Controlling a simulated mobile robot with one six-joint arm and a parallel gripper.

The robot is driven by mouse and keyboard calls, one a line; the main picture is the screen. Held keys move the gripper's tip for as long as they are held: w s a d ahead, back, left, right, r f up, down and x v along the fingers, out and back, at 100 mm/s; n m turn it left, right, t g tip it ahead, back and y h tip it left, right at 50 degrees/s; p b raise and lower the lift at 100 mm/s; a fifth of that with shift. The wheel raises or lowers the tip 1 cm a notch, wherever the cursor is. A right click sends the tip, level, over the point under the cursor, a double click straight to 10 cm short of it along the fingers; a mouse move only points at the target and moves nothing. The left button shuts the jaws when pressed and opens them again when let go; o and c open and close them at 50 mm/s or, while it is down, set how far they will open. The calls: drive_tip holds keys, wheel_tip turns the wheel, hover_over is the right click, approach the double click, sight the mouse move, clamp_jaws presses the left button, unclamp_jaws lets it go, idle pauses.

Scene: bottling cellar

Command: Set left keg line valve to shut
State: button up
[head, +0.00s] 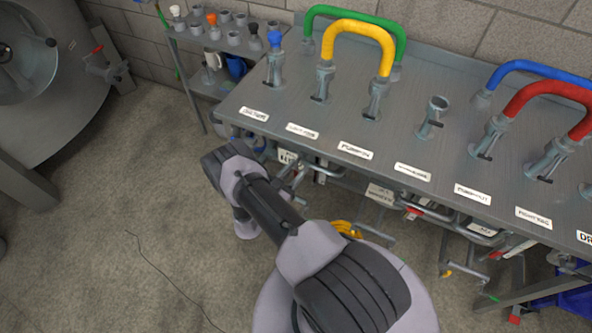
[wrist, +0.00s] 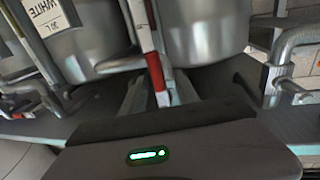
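In the wrist view, a pale lever with a red end (wrist: 158,82) hangs down in front of two steel kegs; I cannot tell whether it is the left keg line valve's. The left keg (wrist: 85,45) bears a label reading WHITE, and the right keg (wrist: 207,30) is cut off by the top edge. My gripper (wrist: 160,88) shows as a dark body with two grey fingers spread apart on either side of the red end. I cannot tell whether they touch it. In the head view my gripper is hidden under the steel bench, and the lever cannot be made out.
The steel bench (head: 330,115) carries labelled ports and coloured hoses. Pipes and valve fittings (head: 385,193) crowd the space under its front edge. A small rack (head: 225,45) stands behind, and a large tank (head: 40,70) at far left. The floor (head: 110,190) at left is mostly clear.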

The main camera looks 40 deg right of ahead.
drive_tip(key=shift+c, duration=0.4)
clamp_jaws()
idle(0.9)
